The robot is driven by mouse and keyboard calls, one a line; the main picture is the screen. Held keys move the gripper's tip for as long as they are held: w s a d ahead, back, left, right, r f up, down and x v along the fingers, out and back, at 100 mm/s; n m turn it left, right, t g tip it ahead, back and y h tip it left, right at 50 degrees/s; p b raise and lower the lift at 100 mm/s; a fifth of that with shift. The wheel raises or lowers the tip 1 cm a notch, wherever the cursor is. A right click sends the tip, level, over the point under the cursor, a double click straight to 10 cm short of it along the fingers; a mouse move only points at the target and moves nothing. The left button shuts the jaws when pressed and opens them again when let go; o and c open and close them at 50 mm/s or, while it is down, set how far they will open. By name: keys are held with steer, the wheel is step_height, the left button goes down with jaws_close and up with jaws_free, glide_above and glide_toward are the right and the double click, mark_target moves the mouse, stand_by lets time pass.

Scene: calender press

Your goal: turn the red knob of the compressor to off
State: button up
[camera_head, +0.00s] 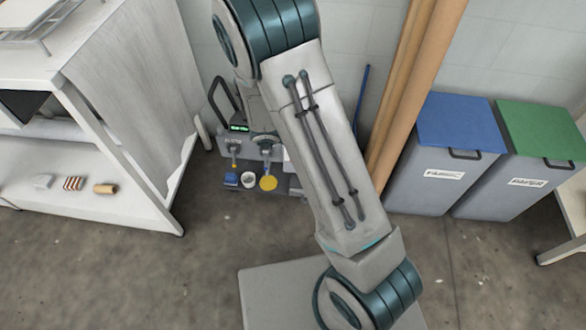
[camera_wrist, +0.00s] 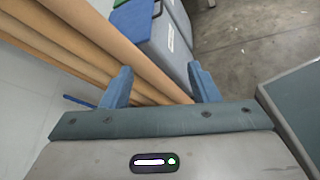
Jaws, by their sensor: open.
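A grey machine with a small green display (camera_head: 239,127) and a black handle stands low by the wall in the head view, mostly behind my arm. It may be the compressor, but I cannot be sure. No red knob can be made out in either view. My gripper (camera_wrist: 160,68) shows in the wrist view with its two blue fingers apart and nothing between them. The fingers appear in front of brown rolls and the floor.
A white workbench (camera_head: 125,165) stands at left. Tall brown rolls (camera_head: 412,100) lean on the wall, also in the wrist view (camera_wrist: 105,38). Blue-lidded (camera_head: 458,122) and green-lidded (camera_head: 540,130) bins stand at right. A yellow disc (camera_head: 268,183) is by the machine. Floor between workbench and bins is partly clear.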

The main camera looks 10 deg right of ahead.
steer(key=w+a+f+n+t+y+b, duration=0.35)
steer(key=f+n+t+b, duration=0.35)
steer(key=f, duration=0.6)
steer(key=w+a+f+n+t+y+b, duration=0.25)
steer(key=a+f+n+t, duration=0.2)
steer(key=f+n, duration=0.7)
steer(key=w+a+f+n+t+y+b, duration=0.2)
steer(key=w+a+f+n+t+b, duration=0.3)
steer(key=f, duration=1.1)
steer(key=d+b+x, duration=0.1)
steer(key=b+x, duration=0.4)
steer(key=x, duration=0.8)
steer(key=shift+s+r+t, duration=0.2)
steer(key=shift+r+t, duration=0.15)
steer(key=shift+r, duration=0.15)
steer(key=shift+n, duration=0.25)
steer(key=c, duration=1)
